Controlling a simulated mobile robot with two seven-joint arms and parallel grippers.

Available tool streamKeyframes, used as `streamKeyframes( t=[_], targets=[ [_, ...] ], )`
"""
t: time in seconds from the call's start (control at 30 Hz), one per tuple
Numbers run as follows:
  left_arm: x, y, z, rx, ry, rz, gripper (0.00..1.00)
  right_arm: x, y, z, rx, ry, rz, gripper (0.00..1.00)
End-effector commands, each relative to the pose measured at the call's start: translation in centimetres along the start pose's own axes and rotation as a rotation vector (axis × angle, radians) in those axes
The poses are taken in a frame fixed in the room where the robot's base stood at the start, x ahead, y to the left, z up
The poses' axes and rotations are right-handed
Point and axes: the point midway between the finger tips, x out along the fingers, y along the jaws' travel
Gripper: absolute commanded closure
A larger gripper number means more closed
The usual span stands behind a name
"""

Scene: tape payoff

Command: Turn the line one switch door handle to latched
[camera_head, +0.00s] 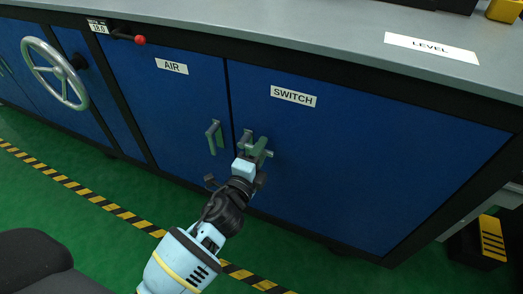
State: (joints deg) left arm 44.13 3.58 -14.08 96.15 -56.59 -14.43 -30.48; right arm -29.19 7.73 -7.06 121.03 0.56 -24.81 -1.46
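The blue switch door (335,165) fills the middle right and appears closed, with a white label reading SWITCH (293,96). Its handle (258,148) is a small grey-green lever near the door's left edge. The lever looks tilted, its upper end leaning right. My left gripper (250,156) is right at this handle and covers its lower part. I cannot tell whether its fingers are closed on the lever. My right gripper is not in view.
The AIR door (170,100) stands to the left with its own upright handle (215,136). Further left are a round handwheel (55,73) and a red-knobbed lever (139,40). The grey countertop (330,30) overhangs the doors. A black and yellow block (485,240) stands at right.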

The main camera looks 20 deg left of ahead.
Motion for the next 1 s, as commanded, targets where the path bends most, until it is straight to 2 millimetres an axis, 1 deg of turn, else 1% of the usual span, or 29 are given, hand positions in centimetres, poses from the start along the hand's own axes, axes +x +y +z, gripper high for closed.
streamKeyframes(
  t=[0.13, 0.37, 0.4, 0.43, 0.67, 1.0],
  targets=[
    [0.66, 0.00, 0.01, 0.000, 0.000, 0.000, 0.64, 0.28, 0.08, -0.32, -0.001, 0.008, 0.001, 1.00],
    [0.71, -0.02, 0.00, 0.000, 0.000, 0.000, 0.64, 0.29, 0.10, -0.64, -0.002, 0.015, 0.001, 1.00],
    [0.71, -0.02, 0.00, 0.000, 0.000, 0.000, 0.65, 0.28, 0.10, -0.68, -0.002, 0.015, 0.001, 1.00],
    [0.71, -0.02, 0.00, 0.000, 0.000, 0.000, 0.69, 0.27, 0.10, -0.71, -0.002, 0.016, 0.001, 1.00],
    [0.69, -0.01, 0.00, 0.000, 0.000, 0.000, 0.99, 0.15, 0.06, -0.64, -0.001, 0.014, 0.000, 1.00],
    [0.68, 0.02, -0.01, 0.004, 0.000, 0.000, 1.00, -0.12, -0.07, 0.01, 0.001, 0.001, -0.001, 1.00]
  ],
)
